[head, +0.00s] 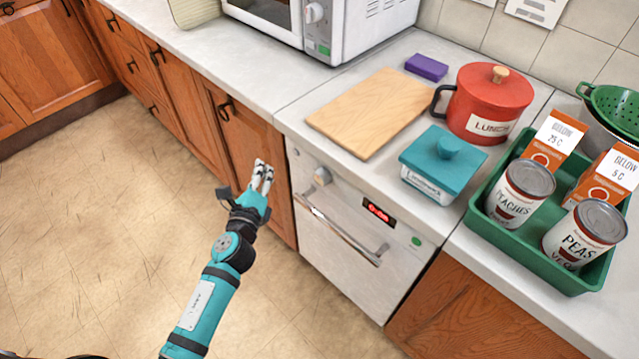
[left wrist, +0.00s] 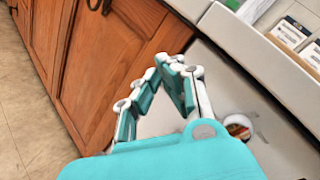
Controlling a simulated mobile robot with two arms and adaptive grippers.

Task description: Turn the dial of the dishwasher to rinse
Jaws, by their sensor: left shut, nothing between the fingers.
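The white dishwasher (head: 345,245) stands under the counter, its door shut, with a bar handle and a dark display with red characters. Its small round dial (head: 322,176) is at the upper left of the front. The dial's setting is too small to read. My left gripper (head: 262,170) is shut and empty, in front of the wooden cabinet just left of the dishwasher, apart from the dial. In the left wrist view its fingers (left wrist: 178,64) meet at the tips, and a round whitish knob (left wrist: 240,126), seemingly the dial, shows right of them, partly hidden. My right gripper is not in view.
On the counter above are a wooden board (head: 368,112), a teal box (head: 440,165), a red pot (head: 488,100), a purple sponge (head: 427,67) and a green tray (head: 480,222) with cans and cartons. A microwave (head: 350,30) stands behind. The floor (head: 110,230) in front is clear.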

